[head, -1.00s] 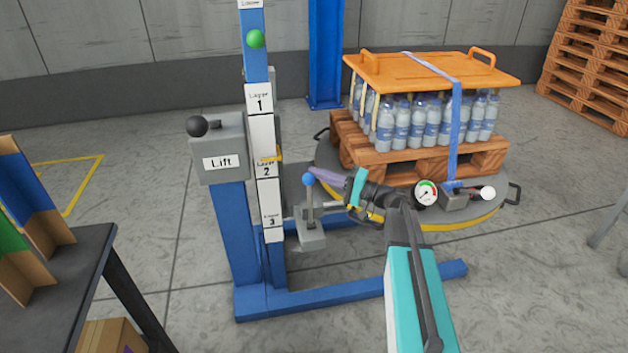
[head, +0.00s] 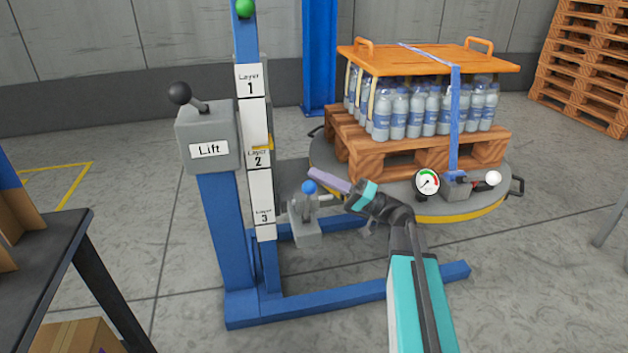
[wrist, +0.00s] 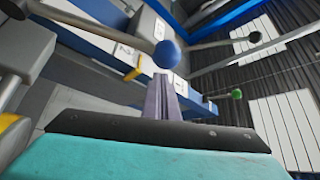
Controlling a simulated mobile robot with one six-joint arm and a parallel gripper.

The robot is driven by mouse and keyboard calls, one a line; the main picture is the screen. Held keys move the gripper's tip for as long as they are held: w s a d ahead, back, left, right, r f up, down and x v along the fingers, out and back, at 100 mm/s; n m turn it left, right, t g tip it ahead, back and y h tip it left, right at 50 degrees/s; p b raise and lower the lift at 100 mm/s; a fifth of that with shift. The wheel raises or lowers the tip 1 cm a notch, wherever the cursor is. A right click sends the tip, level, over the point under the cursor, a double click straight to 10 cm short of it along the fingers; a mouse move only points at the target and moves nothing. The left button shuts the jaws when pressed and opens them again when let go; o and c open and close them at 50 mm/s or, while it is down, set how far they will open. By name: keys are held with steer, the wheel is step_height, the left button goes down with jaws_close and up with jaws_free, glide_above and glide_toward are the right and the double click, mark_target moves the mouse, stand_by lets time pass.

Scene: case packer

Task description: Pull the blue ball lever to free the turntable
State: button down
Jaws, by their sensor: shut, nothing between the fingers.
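The blue ball (head: 309,187) tops a short metal lever on a small grey box (head: 305,233) at the foot of the blue lift post. The lever leans, with little of its rod showing. My gripper (head: 313,174) is shut and empty, its purple-grey fingers with their tips just above and behind the ball in the head view. In the wrist view the blue ball (wrist: 167,54) is just beyond the fingertips (wrist: 160,80); I cannot tell whether they touch. The turntable (head: 440,213), a grey disc with a yellow edge, carries the loaded pallet.
The lift box (head: 208,145) with a black ball lever stands left of the fingers, beside the layer-marked post. A pressure gauge (head: 427,182) and a white-knobbed strap buckle (head: 460,190) sit at the turntable's front. A dark table (head: 60,265) is at the left.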

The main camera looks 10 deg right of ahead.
steer(key=shift+s+f+b, duration=0.15)
steer(key=shift+s+b, duration=0.15)
steer(key=shift+s, duration=0.3)
steer(key=shift+s+f+b, duration=0.15)
steer(key=shift+s+b, duration=0.1)
steer(key=shift+s, duration=0.3)
steer(key=shift+a+f+g, duration=0.1)
steer(key=shift+f+g, duration=0.05)
steer(key=shift+g, duration=0.15)
steer(key=shift+s, duration=0.1)
steer(key=b+v, duration=0.3)
steer(key=v, duration=0.7)
steer(key=shift+w+d, duration=0.25)
steer(key=shift+w, duration=0.1)
steer(key=shift+a, duration=0.1)
